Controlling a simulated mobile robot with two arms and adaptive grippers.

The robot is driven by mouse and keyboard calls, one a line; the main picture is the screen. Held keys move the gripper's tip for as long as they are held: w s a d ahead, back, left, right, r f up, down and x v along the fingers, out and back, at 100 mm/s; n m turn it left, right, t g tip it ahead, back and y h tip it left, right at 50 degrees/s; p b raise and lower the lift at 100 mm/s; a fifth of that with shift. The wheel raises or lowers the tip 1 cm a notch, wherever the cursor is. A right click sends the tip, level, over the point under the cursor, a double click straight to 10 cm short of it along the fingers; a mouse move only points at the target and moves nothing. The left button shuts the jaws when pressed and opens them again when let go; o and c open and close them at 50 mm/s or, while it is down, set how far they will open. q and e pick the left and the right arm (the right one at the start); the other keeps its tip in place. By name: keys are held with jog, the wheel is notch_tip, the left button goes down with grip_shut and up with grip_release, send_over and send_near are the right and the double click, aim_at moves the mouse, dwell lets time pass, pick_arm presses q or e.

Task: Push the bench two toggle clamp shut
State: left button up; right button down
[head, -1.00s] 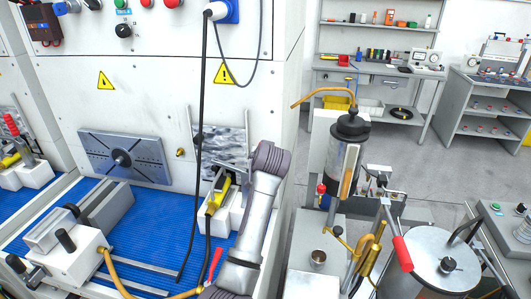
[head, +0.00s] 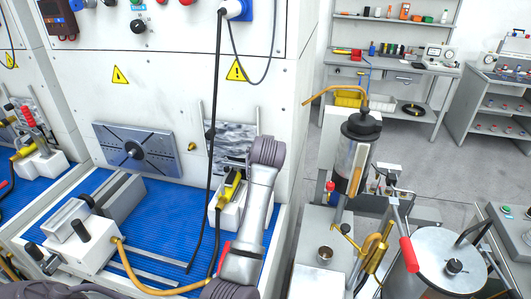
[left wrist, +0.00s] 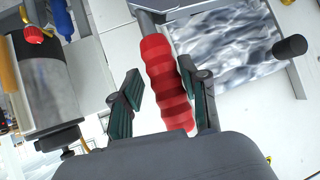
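A red ribbed clamp handle (left wrist: 165,80) stands between the two fingers of my left gripper (left wrist: 165,92) in the left wrist view. The fingers are open. The right finger is close against the handle's edge, and a gap shows on the left side; I cannot tell whether they touch. A metal rod joins the handle's top end. In the head view a red handle part (head: 224,251) shows beside a grey arm link of mine, which hides most of it. The clamp's base is mostly hidden. My right gripper is in no view.
A grey textured plate (head: 232,140) is on the white panel behind. A black cable hangs before it. Another red-handled clamp (head: 28,117) stands at far left. A cylinder device (head: 355,155) and a round metal drum (head: 440,262) stand at right. Some blue mat (head: 165,215) is clear.

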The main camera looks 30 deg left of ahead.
pick_arm(q)
jog(key=shift+o, duration=0.5)
jog(key=shift+d, duration=0.15)
jog(key=v, duration=1.1)
jog(key=shift+s+d+r, duration=0.2)
jog(key=shift+s, duration=0.1)
